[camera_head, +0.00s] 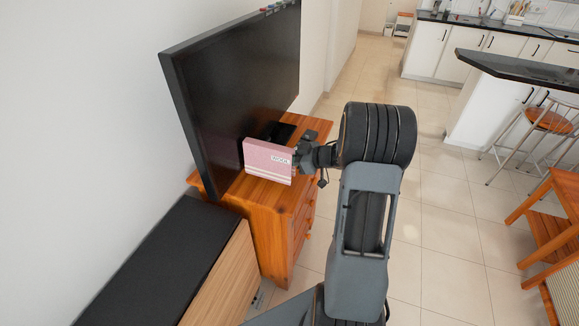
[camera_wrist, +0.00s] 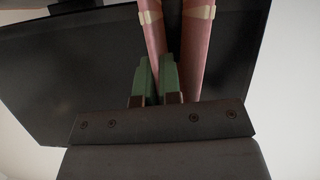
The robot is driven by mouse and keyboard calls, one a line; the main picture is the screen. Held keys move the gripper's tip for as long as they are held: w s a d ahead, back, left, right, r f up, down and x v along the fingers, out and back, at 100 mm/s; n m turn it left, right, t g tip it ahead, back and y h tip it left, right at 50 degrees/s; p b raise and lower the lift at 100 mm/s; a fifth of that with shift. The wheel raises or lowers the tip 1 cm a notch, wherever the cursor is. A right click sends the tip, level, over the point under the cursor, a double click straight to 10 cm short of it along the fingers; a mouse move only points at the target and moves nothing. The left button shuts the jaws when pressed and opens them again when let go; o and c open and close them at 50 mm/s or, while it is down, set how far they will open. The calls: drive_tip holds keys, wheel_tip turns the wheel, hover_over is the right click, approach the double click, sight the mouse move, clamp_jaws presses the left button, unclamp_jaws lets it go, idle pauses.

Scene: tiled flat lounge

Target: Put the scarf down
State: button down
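The scarf (camera_head: 265,160) is a folded pink block with a pale label and a cream stripe. In the head view it is at my gripper (camera_head: 299,160), in front of the television and over the wooden cabinet's top. Whether it touches the cabinet cannot be told. In the wrist view the scarf (camera_wrist: 197,45) shows as two pink folds with beige bands. My gripper's green fingers (camera_wrist: 157,80) are close together at the left fold and look shut on it. The fingertips are partly hidden by the scarf.
The large black television (camera_head: 235,85) leans close behind the scarf. The wooden cabinet (camera_head: 262,215) with drawers is below. A low black-topped unit (camera_head: 150,265) is at front left.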

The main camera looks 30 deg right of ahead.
drive_tip(key=shift+w+f, duration=0.15)
drive_tip(key=shift+f, duration=1.6)
drive_tip(key=shift+f, duration=0.15)
drive_tip(key=c, duration=1.3)
unclamp_jaws()
